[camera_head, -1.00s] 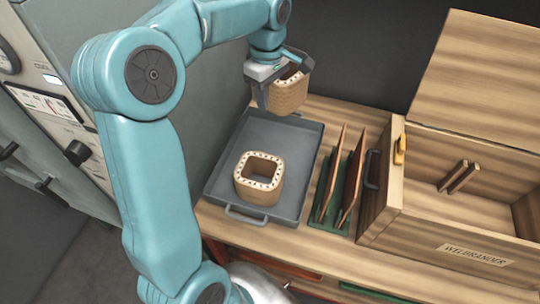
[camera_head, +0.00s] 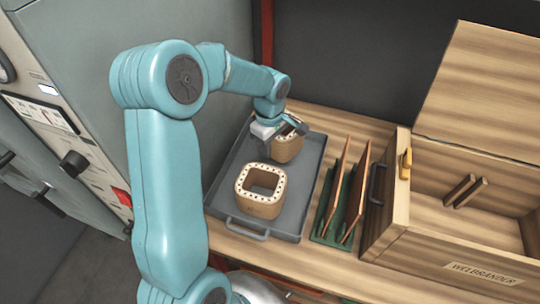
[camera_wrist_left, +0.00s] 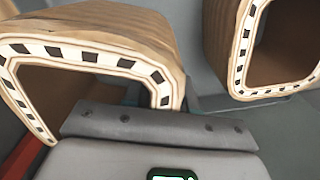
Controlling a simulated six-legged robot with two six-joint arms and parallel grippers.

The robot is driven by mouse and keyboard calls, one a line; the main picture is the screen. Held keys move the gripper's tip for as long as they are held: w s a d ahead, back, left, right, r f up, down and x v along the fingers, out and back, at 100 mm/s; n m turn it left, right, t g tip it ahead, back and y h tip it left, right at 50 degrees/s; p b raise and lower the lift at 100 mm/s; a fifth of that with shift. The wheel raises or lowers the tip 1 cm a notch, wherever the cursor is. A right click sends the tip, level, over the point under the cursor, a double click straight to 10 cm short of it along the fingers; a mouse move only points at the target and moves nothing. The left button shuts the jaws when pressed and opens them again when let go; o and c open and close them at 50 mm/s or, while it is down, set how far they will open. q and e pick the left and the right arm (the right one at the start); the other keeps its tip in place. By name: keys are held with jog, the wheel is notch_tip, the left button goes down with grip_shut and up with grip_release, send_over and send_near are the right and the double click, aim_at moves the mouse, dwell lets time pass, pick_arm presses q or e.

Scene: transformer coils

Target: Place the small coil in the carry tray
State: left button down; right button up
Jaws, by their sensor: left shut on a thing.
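My left gripper (camera_head: 284,132) is shut on the small coil (camera_head: 287,149), a tan square ring with rounded corners. It holds the coil upright over the far part of the grey carry tray (camera_head: 226,171). I cannot tell whether its underside touches the tray floor. A larger coil (camera_head: 259,205) stands in the tray nearer the front. In the left wrist view, the held coil (camera_wrist_left: 118,25) is close up at the left against the grey finger, and the other coil (camera_wrist_left: 222,35) is apart at the right. My right gripper is not in view.
A green rack (camera_head: 327,230) with upright brown boards stands right of the tray. Further right is an open wooden crate (camera_head: 445,237) with its lid up. A grey cabinet (camera_head: 75,120) with knobs stands at the left. The tray floor right of the coils is clear.

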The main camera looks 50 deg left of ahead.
pick_arm(q)
jog(key=shift+f, duration=2.35)
jog(key=shift+f, duration=0.15)
jog(key=c, duration=0.9)
grip_release()
notch_tip(320, 180, up, 12)
jog(key=shift+r, duration=0.15)
